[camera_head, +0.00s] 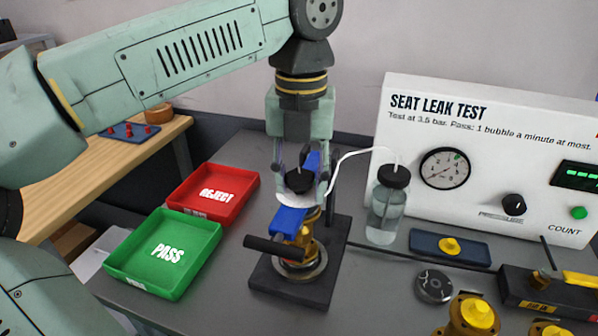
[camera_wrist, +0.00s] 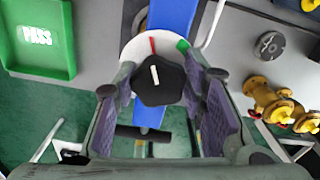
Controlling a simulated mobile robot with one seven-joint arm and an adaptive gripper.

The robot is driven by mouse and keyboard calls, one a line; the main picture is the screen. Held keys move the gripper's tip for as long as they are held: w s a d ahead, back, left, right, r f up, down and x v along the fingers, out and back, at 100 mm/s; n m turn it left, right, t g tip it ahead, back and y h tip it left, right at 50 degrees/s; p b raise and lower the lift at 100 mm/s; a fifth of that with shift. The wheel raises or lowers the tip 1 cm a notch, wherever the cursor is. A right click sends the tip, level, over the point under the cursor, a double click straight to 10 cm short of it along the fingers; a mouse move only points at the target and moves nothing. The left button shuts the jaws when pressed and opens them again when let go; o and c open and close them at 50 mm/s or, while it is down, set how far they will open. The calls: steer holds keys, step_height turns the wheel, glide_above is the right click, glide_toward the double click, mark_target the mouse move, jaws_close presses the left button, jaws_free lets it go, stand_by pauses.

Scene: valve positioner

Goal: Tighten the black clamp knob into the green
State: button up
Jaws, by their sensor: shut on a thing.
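The black clamp knob (camera_head: 299,182) sits on top of the clamp over the brass valve (camera_head: 303,240). In the wrist view the knob (camera_wrist: 158,92) has a white pointer line aimed close to the red mark (camera_wrist: 152,45) on the white dial (camera_wrist: 136,48) under it. The green mark (camera_wrist: 183,46) lies to the right of the red one. My gripper (camera_head: 301,174) points down over the knob, a finger on each side; it is shut on the knob in the wrist view too (camera_wrist: 160,86). The blue clamp bar (camera_head: 287,221) runs under the dial.
The green PASS tray (camera_head: 165,253) and red REJECT tray (camera_head: 213,194) are at left. A black cross handle (camera_head: 274,249) sticks out in front of the valve. A water bottle (camera_head: 388,205) with a white tube stands close at right, before the test panel (camera_head: 480,150).

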steer(key=shift+a, duration=0.1)
jaws_close()
steer(key=shift+r+m+p, duration=0.1)
steer(key=shift+m+p, duration=0.4)
steer(key=shift+m, duration=0.4)
steer(key=m+p, duration=0.1)
steer(key=m, duration=0.3)
steer(key=shift+c, duration=1.5)
jaws_free()
steer(key=m+p, duration=0.1)
steer(key=m, duration=0.2)
steer(key=shift+m, duration=0.3)
steer(key=m, duration=0.4)
steer(key=shift+s+f, duration=0.1)
steer(key=shift+f, duration=0.1)
jaws_close()
